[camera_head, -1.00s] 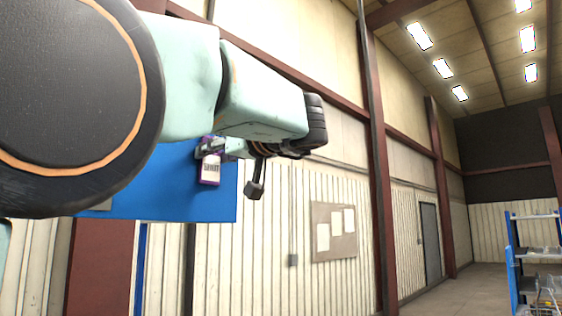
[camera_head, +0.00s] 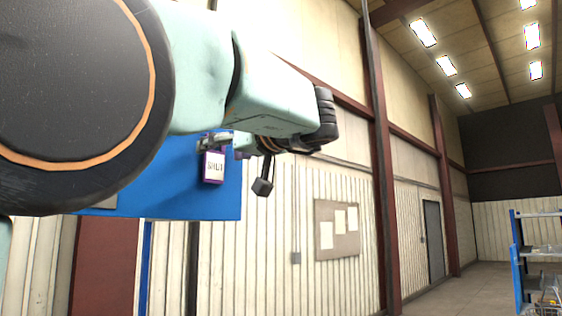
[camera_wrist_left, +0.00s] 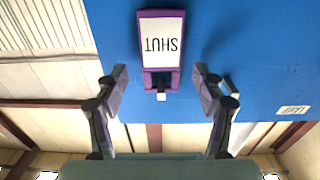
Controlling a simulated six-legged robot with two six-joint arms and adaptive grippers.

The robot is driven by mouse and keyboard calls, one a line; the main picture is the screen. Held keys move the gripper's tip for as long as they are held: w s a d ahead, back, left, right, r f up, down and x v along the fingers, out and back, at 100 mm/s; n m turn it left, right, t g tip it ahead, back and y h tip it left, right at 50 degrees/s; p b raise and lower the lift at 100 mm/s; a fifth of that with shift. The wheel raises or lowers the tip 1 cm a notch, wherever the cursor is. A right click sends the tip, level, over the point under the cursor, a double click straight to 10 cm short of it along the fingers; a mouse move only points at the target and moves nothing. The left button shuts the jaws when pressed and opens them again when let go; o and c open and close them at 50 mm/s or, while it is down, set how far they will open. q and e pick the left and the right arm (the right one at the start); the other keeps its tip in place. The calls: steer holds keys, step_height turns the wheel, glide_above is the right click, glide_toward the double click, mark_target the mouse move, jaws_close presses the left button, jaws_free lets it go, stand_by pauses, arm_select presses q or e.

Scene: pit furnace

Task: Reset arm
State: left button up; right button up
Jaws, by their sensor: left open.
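A purple-framed tag with a white face reading SHUT (camera_head: 214,167) hangs on the blue board (camera_head: 150,185). In the left wrist view the tag (camera_wrist_left: 161,45) appears upside down, beyond the left gripper's fingers (camera_wrist_left: 160,85). The fingers are spread apart with nothing between them, and the gripper is open. My right gripper is not in view.
A notice board with papers (camera_head: 336,230) hangs on the ribbed wall right of the blue board. A blue-framed shelf (camera_head: 518,265) stands at far right. Floor (camera_head: 460,294) shows clear before the grey door (camera_head: 433,242). A small white label (camera_wrist_left: 293,111) is on the blue board.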

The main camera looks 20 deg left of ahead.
arm_select(q)
steer(key=v, duration=0.6)
steer(key=shift+w+d, duration=0.2)
steer(key=shift+w, duration=0.05)
steer(key=shift+a+f, duration=0.1)
steer(key=shift+f, duration=0.05)
